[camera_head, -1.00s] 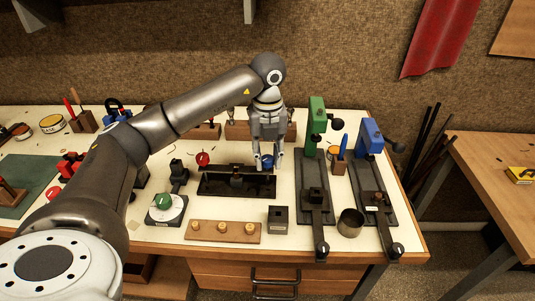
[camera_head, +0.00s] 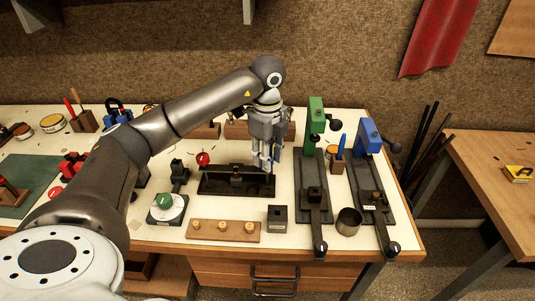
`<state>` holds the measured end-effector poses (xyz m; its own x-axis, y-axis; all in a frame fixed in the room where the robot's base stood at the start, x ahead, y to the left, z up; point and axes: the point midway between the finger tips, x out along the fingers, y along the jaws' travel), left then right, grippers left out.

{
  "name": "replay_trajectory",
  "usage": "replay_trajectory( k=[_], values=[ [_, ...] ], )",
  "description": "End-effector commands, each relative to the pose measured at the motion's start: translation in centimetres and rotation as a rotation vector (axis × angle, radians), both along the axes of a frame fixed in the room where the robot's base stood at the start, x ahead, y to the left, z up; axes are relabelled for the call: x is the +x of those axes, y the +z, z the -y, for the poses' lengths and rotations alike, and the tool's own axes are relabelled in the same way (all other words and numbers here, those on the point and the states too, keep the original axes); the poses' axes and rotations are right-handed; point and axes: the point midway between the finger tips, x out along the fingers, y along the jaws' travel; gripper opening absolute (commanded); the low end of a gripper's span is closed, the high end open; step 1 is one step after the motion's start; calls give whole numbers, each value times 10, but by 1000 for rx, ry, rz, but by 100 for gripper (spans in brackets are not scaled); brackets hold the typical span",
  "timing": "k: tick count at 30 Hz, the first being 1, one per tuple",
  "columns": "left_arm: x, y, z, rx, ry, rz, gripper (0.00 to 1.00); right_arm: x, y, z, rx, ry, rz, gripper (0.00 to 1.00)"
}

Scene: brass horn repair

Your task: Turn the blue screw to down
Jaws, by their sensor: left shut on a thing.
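The blue screw (camera_head: 277,155) is at the back right of the black tray-like fixture (camera_head: 212,187). Only a narrow blue part of it shows, at the right side of the fingers; the rest is hidden. My left gripper (camera_head: 265,166) points down and is shut on the blue screw. Which way the screw's handle points is hard to tell behind the fingers. My right gripper is not in view.
A red knob (camera_head: 203,159) stands left of the gripper. A green clamp press (camera_head: 315,120) and a blue one (camera_head: 369,135) stand to the right. In front are a wooden block with pegs (camera_head: 223,238), a dark square block (camera_head: 277,217) and a metal cup (camera_head: 349,221).

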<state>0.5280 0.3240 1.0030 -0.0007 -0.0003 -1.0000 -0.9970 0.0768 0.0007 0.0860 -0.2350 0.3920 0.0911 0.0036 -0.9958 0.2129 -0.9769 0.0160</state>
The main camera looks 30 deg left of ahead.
Motion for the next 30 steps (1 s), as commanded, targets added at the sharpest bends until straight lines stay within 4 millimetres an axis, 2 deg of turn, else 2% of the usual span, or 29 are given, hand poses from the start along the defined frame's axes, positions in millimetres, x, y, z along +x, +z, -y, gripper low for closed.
replay_trajectory(
  k=[19, 20, 24, 30],
  values=[
    [1, 1, -1, 1, 54, 4, 6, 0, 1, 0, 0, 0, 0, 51],
    [1, 1, -1, 1, 54, 4, 32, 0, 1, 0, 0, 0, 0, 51],
    [1, 1, -1, 1, 54, 3, 50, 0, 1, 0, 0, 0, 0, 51],
    [0, 0, 0, 1, 53, 2, 51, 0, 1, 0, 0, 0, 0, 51]
  ],
)
